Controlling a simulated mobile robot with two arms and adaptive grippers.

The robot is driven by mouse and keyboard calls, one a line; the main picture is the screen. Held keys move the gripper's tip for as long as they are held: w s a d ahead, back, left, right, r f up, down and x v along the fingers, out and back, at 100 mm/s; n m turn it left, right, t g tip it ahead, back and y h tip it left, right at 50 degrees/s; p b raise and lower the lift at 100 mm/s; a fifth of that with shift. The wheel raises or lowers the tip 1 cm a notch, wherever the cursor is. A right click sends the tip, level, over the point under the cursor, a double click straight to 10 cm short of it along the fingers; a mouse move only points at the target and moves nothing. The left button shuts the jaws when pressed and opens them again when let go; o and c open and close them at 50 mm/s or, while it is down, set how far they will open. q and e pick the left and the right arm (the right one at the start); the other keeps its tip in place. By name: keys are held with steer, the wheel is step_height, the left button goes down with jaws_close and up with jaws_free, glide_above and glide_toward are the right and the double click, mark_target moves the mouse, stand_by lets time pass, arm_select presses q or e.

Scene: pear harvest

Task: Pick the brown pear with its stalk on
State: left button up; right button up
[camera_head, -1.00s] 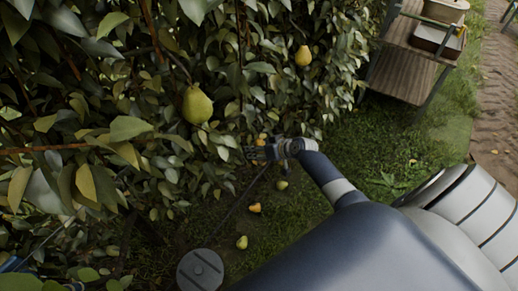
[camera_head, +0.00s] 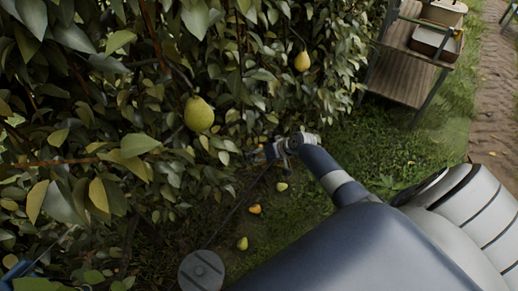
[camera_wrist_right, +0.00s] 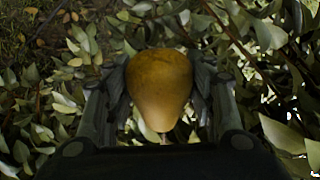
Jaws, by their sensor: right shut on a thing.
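A brownish-yellow pear (camera_wrist_right: 160,85) sits between the two fingers of my right gripper (camera_wrist_right: 162,92) in the right wrist view. The fingers are shut on its sides.
A green-yellow pear (camera_head: 199,114) and a smaller yellow pear (camera_head: 302,61) hang in the foliage. Fallen pears (camera_head: 255,209) lie on the grass. A wooden shelf (camera_head: 402,80) with trays stands at the upper right. Leaves and branches crowd around the right gripper.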

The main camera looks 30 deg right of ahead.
steer(key=shift+s+a+r+g, duration=0.1)
steer(key=shift+s+r+g, duration=0.1)
steer(key=shift+g, duration=0.3)
steer(key=shift+r+g+y+p, duration=0.3)
steer(key=shift+y+p, duration=0.1)
steer(key=shift+p, duration=0.2)
steer(key=shift+s+a+m, duration=0.2)
steer(key=shift+s+m, duration=0.1)
steer(key=shift+m, duration=0.1)
steer(key=shift+s+a+f+p, duration=0.1)
steer(key=shift+s+a+p, duration=0.5)
steer(key=shift+s+p, duration=0.35)
steer(key=shift+s+a+f+p, duration=0.2)
steer(key=shift+s+a+p, duration=0.15)
steer(key=shift+s, duration=0.25)
steer(key=shift+s+a+f+p, duration=0.15)
steer(key=shift+s+a+p, duration=0.2)
steer(key=shift+s, duration=0.25)
